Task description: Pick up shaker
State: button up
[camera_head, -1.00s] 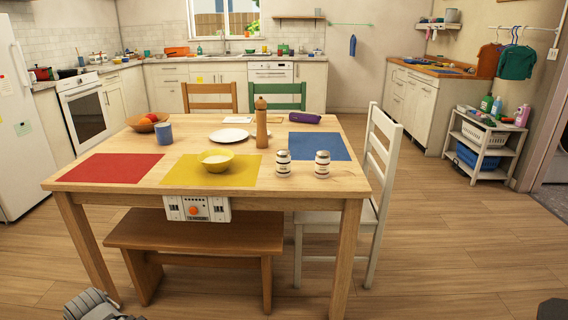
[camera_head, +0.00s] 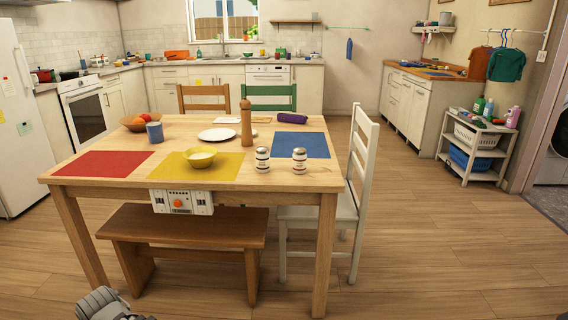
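Two white shakers with dark bands and metal tops stand upright side by side near the front right of the wooden table: the left shaker (camera_head: 262,160) and the right shaker (camera_head: 300,161). The left one is close to the edge of the yellow mat. A tall brown wooden mill (camera_head: 246,124) stands upright behind them. No fingertips of my gripper show. Only a grey rounded part of my arm shows at the bottom left edge, well apart from the shakers.
The wooden table (camera_head: 210,178) also bears a yellow bowl (camera_head: 200,157), a blue cup (camera_head: 155,132), a white plate (camera_head: 217,135) and a fruit bowl (camera_head: 134,124). A bench (camera_head: 190,222) stands at its front, a white chair (camera_head: 353,200) at its right. The floor to the right is clear.

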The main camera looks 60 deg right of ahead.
aim_at(263, 158)
jog(key=z, duration=0.15)
jog(key=k, duration=0.35)
jog(key=z, duration=1.8)
jog(key=i, duration=0.5)
